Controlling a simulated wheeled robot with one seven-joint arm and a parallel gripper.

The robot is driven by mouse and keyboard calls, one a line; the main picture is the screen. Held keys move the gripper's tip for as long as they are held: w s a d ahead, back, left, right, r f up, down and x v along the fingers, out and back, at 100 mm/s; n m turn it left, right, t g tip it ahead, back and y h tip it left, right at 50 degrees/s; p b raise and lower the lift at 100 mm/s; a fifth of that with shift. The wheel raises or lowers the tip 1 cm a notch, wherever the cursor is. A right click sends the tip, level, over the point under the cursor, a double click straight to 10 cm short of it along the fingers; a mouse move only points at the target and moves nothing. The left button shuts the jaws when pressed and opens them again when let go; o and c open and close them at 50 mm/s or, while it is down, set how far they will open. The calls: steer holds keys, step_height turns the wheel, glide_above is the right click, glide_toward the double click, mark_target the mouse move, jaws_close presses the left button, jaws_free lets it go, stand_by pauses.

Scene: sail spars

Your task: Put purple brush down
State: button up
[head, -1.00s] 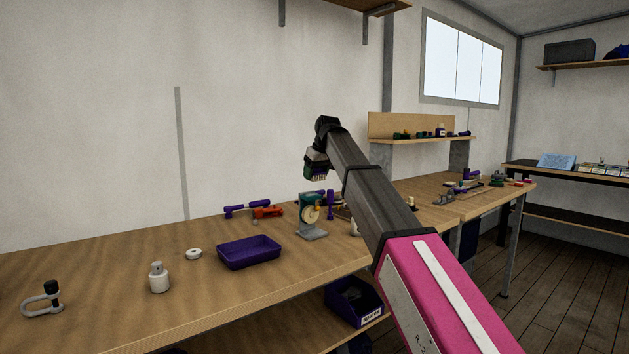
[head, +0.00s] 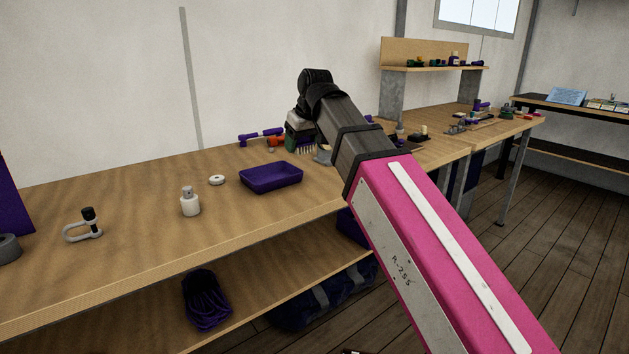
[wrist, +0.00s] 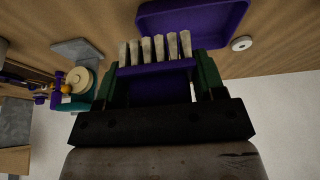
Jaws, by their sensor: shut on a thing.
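My gripper (wrist: 160,72) has green fingers closed on the purple brush (wrist: 155,86), which lies between them with its pale bristles pointing away from the wrist. In the head view my gripper (head: 300,135) is over the back of the workbench (head: 130,225), and the pale bristles show just below it. The rest of the brush is hidden there by the gripper and arm. The purple tray (head: 271,180) lies on the bench in front and to the left of the gripper. It also shows beyond the bristles in the wrist view (wrist: 205,38).
A white bottle (head: 190,204), a white ring (head: 217,180) and a grey shackle (head: 84,232) stand left of the tray. Purple tools (head: 262,136) lie behind. Bare bench lies around the bottle and shackle.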

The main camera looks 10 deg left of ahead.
steer(key=shift+s+f, duration=0.25)
steer(key=shift+s, duration=0.5)
steer(key=shift+f, duration=0.15)
glide_above(319, 177)
steer(key=f, duration=0.6)
steer(key=shift+s+d+f, duration=0.4)
steer(key=shift+f, duration=2)
steer(key=o, duration=0.6)
steer(key=shift+f, duration=0.15)
